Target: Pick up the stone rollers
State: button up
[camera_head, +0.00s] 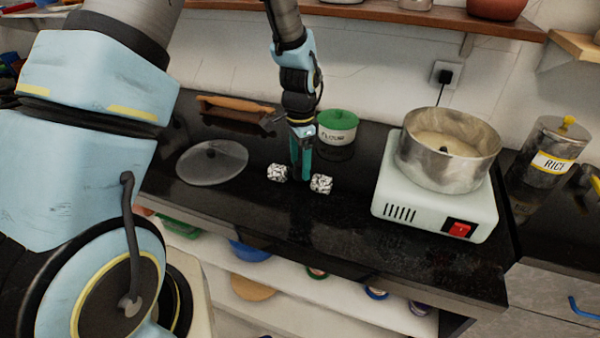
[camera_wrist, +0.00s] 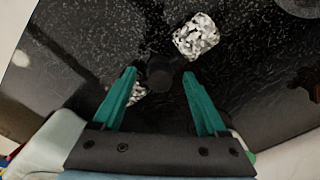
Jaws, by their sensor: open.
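The stone rollers show as two speckled black-and-white blocks, a left one (camera_head: 277,172) and a right one (camera_head: 320,184), on the black countertop. My gripper (camera_head: 301,176) points down between them, with its teal fingers open. In the wrist view one speckled block (camera_wrist: 196,37) lies beyond the fingertips. The other (camera_wrist: 136,95) is partly hidden behind the left finger. A dark round part (camera_wrist: 164,72) lies between the blocks and between my open gripper's fingertips (camera_wrist: 161,75). I cannot tell whether it joins them or whether the fingers touch it.
A glass lid (camera_head: 212,162) lies to the left. A white pot with a green lid (camera_head: 337,127) and a wooden-handled object (camera_head: 236,104) stand behind. A white cooker (camera_head: 430,205) with a metal pot (camera_head: 448,160) is to the right. The counter in front is clear.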

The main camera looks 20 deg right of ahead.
jog(key=shift+f, duration=0.65)
jog(key=shift+c, duration=0.2)
grip_shut()
dwell(0.8)
